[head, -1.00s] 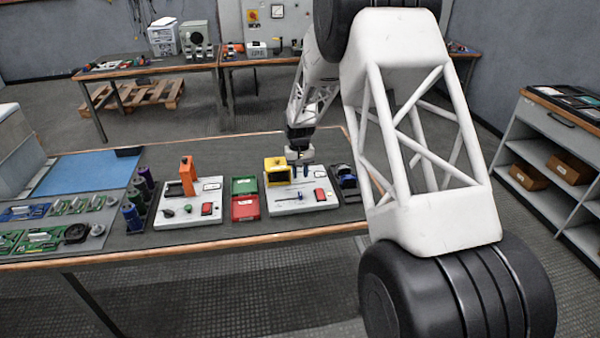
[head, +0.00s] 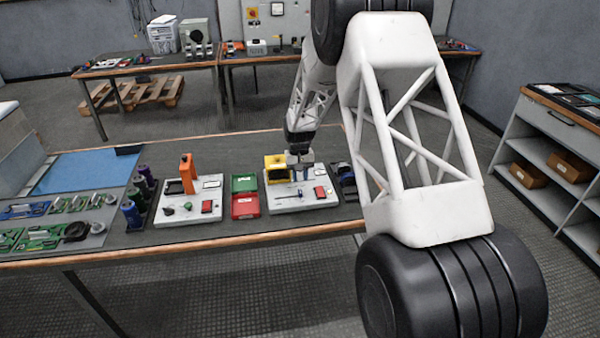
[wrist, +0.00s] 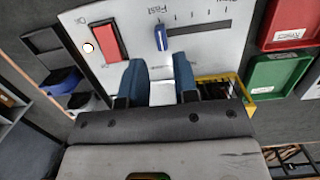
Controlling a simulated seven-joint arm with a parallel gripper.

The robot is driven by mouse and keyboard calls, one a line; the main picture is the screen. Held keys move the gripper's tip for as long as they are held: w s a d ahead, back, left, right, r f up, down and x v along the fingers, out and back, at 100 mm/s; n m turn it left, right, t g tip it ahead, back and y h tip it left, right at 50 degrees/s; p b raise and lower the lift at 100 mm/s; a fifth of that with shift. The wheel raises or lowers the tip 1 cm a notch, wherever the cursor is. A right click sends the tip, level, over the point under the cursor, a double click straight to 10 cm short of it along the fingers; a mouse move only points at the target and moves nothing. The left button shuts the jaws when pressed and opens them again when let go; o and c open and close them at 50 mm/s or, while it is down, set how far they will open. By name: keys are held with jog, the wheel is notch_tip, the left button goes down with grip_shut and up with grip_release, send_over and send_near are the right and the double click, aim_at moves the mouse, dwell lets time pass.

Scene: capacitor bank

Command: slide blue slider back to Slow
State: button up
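The blue slider (wrist: 161,38) sits at the left end of a dark slot (wrist: 200,28) on a white panel (wrist: 130,20) in the wrist view. The "Fast" label is beside it; another label at the slot's far right end is cut off. My gripper (wrist: 160,80) is open, its two blue fingers apart with nothing between them. In the wrist view the fingertips appear just below the slider, apart from it. In the head view my gripper (head: 301,166) is over the back of the right white panel (head: 290,205); the slider is too small to make out clearly there.
A red rocker switch (wrist: 105,42) is left of the slider in the wrist view. A yellow frame (head: 276,163) stands at the panel's back left. Red (head: 245,206) and green (head: 244,184) bins are left of the panel. Another panel with an orange post (head: 187,172) stands farther left.

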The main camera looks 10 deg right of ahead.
aim_at(299, 190)
jog(key=shift+f, duration=3.2)
grip_shut()
jog(key=shift+a, duration=0.2)
jog(key=shift+w+a, duration=0.1)
jog(key=shift+a, duration=4.15)
